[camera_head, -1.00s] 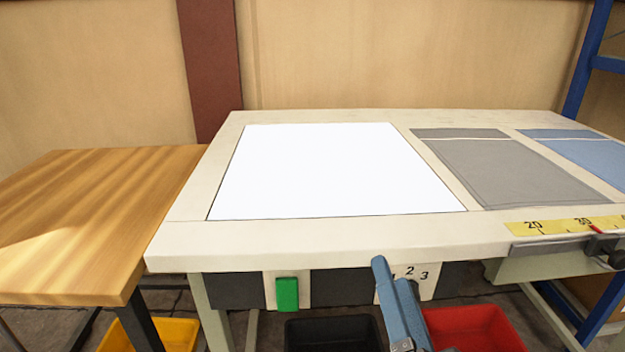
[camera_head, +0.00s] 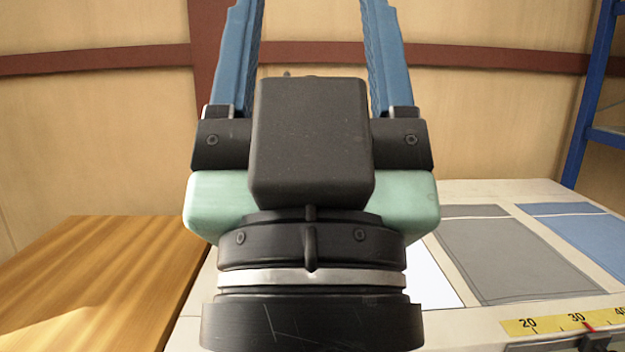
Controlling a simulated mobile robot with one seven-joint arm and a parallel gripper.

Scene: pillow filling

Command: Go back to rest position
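My gripper (camera_head: 312,15) fills the middle of the head view, raised close to the camera and pointing up. Its two blue fingers stand wide apart with nothing between them; their tips run out of the top of the picture. The gripper's black and pale green body hides most of the white panel on the work table (camera_head: 470,322). Only a strip of the white panel (camera_head: 428,275) shows to the right of my wrist.
A grey cloth piece (camera_head: 510,260) and a blue cloth piece (camera_head: 585,235) lie flat on the table at the right. A yellow ruler strip (camera_head: 565,319) runs along the front edge. A wooden table (camera_head: 90,270) stands at the left, bare. A blue rack post (camera_head: 588,95) rises at the right.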

